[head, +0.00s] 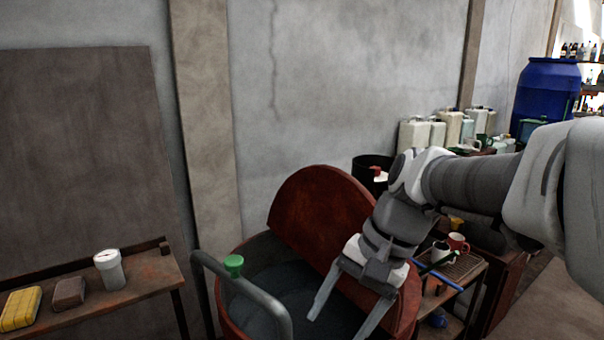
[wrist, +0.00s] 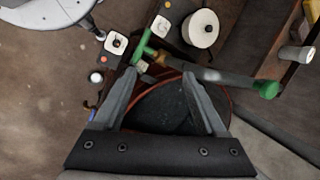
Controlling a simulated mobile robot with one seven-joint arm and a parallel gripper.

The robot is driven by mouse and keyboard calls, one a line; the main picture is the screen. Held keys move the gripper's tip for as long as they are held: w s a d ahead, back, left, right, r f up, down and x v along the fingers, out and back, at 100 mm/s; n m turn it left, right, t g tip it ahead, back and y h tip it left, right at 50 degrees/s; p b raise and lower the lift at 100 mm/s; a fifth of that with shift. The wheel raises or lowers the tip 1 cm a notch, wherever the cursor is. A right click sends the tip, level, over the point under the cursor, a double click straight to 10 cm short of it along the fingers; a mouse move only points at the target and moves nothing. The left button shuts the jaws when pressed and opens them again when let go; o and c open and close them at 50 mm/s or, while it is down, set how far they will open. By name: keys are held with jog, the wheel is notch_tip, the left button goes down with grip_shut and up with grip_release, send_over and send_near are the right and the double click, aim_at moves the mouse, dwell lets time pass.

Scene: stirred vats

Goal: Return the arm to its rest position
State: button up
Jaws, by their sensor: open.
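My gripper (head: 338,325) hangs at the end of my arm, pointing down over the red-brown vat (head: 222,318). Its two fingers are apart and nothing shows between them. In the wrist view, my gripper (wrist: 159,75) spreads over the dark vat opening (wrist: 160,108). The vat's red-brown half lid (head: 318,212) stands tilted up behind and beside the gripper. My arm reaches in from the right edge of the head view.
A grey rail (head: 262,300) with a green knob (head: 234,265) curves in front of the vat. Mugs (head: 457,243) stand at right, near my arm.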

jog(key=s+d+n+t+h, duration=0.4)
jog(key=s+d+n+t, duration=0.1)
jog(key=s+d+n, duration=0.1)
jog(key=shift+s+d+f+t, duration=0.35)
jog(key=shift+s+d, duration=0.45)
jog(key=shift+d, duration=0.55)
jog(key=shift+r, duration=0.1)
jog(key=c, duration=0.4)
jog(key=shift+s, duration=0.1)
